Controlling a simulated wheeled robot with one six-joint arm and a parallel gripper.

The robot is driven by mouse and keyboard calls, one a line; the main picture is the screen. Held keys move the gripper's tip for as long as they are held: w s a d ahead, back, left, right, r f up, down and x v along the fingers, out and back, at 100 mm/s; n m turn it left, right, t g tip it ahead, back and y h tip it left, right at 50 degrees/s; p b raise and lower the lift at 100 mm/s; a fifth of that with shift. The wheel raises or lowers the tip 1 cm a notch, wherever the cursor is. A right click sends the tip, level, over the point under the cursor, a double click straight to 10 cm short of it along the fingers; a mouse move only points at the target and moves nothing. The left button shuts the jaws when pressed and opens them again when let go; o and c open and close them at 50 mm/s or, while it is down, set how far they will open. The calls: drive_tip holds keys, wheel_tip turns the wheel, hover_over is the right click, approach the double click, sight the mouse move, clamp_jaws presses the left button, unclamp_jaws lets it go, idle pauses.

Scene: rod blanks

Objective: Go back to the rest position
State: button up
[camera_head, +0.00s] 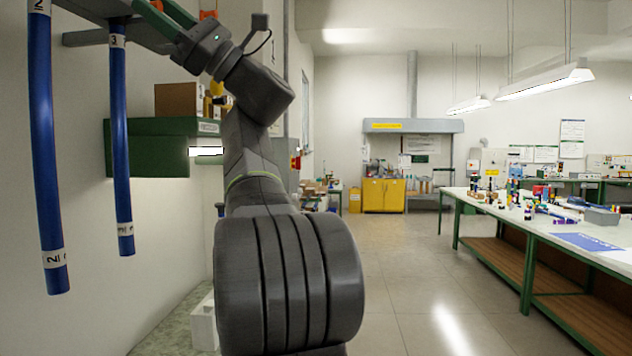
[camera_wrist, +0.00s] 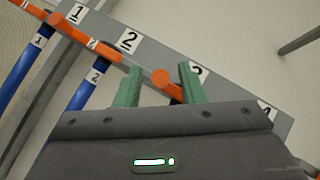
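My gripper (camera_wrist: 159,68) is open, with its two green fingers apart and nothing seen held between them. It also shows at the top left of the head view (camera_head: 164,12), just right of the upper end of the rod labelled 3 (camera_head: 120,150). In the wrist view, an orange round end at position 3 (camera_wrist: 162,79) appears between the fingers; I cannot tell how far beyond them it is. My gripper's body hides what lies below it.
A grey numbered rack (camera_wrist: 225,82) holds blue rods from orange pegs, including rod 2 (camera_head: 42,150) and rod 1 (camera_wrist: 22,62). A green shelf (camera_head: 150,130) with boxes is on the left wall. A long workbench (camera_head: 560,225) stands right; the floor between is clear.

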drive_tip(key=shift+s+a+r, duration=0.2)
drive_tip(key=shift+a+r, duration=0.2)
drive_tip(key=shift+d+m, duration=0.1)
drive_tip(key=shift+m, duration=0.3)
drive_tip(key=shift+w+f, duration=0.1)
